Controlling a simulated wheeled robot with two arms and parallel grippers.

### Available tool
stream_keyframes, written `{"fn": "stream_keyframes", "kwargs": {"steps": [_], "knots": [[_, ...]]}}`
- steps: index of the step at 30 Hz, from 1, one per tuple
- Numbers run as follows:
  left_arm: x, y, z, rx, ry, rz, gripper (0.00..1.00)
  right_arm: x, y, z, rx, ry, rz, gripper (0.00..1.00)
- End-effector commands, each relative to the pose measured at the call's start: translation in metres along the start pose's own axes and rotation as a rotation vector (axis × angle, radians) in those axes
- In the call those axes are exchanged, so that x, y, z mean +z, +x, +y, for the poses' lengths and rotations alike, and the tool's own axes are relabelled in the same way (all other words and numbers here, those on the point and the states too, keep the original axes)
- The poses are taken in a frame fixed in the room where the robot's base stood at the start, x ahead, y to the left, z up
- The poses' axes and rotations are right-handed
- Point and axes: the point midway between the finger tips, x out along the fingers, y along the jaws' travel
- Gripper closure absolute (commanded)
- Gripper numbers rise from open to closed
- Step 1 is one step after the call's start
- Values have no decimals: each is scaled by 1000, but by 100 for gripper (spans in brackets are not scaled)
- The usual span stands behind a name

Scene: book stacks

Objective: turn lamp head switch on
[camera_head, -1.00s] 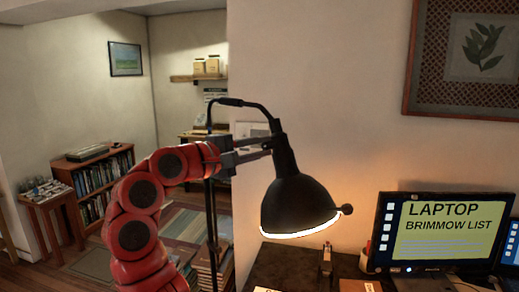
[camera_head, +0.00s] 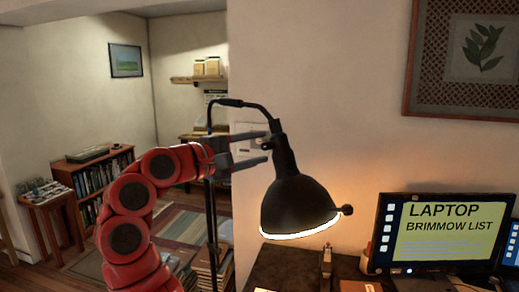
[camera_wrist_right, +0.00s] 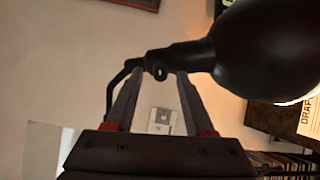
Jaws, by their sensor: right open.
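The black desk lamp's head (camera_head: 300,208) hangs at the end of a thin curved arm (camera_head: 240,103). Its lower rim glows white. A small round knob (camera_head: 346,210) sticks out on the right of the shade. My right gripper (camera_head: 267,147) is open and empty, with its fingertips by the lamp's neck (camera_head: 284,155). In the right wrist view, the lamp head (camera_wrist_right: 265,50) fills the upper right, and a small dark fitting (camera_wrist_right: 159,72) on the neck lies between the open fingertips (camera_wrist_right: 160,76). Contact cannot be told. My left gripper is not in view.
A lit monitor (camera_head: 440,225) stands on the dark desk (camera_head: 285,265) at the right. Stacked books (camera_head: 210,270) stand beneath the arm. A bookcase (camera_head: 105,175) is at the far left. A wall plate (camera_wrist_right: 163,119) shows behind the fingers.

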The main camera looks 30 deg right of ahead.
Motion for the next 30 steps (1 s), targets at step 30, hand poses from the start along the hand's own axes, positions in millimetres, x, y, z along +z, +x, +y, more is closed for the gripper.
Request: {"fn": "stream_keyframes", "kwargs": {"steps": [30], "knots": [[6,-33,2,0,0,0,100,0,-162,0,2,2,0,46]]}}
